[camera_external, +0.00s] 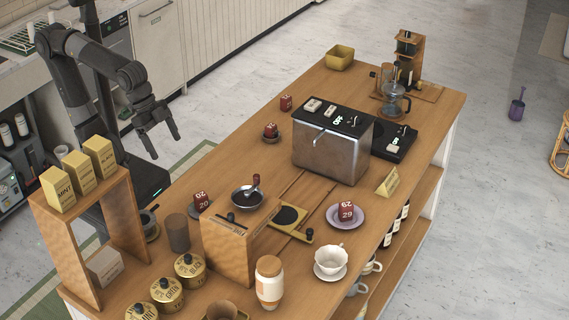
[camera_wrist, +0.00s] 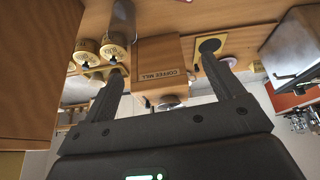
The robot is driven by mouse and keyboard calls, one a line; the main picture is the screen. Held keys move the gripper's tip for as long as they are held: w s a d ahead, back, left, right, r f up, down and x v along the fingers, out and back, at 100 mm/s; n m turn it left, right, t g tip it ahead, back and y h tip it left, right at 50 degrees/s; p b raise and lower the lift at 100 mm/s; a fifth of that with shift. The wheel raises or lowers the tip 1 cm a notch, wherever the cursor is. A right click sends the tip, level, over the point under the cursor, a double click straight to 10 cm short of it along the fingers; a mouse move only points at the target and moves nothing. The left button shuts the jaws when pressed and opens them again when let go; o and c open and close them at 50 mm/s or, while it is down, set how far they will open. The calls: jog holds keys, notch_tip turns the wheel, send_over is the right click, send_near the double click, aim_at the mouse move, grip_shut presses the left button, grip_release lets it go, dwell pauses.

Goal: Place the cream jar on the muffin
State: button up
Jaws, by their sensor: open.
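A white jar with a wooden lid and an orange-brown band (camera_external: 269,284), which looks like the cream jar, stands upright at the front of the cart in the external view. A small brown round thing (camera_external: 222,311) sits to its left, cut by the bottom edge; I cannot tell whether it is the muffin. No other clear muffin shows. My gripper (camera_external: 165,146) is open and empty above the cart's left side, far from the jar. In the wrist view my gripper (camera_wrist: 163,68) has its fingers spread apart with nothing between them.
A wooden coffee mill box (camera_external: 230,250) stands left of the jar, with gold tins (camera_external: 190,271) beyond. A wooden stand with yellow boxes (camera_external: 77,173) is at the left. A white cup on a saucer (camera_external: 330,272) is at the jar's right. A metal machine (camera_external: 331,150) stands farther back.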

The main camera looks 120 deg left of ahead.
jog(key=s+f, duration=0.5)
jog(key=s, duration=0.2)
jog(key=shift+s+a+f+m, duration=0.25)
jog(key=shift+a+m, duration=0.1)
jog(key=shift+m, duration=0.05)
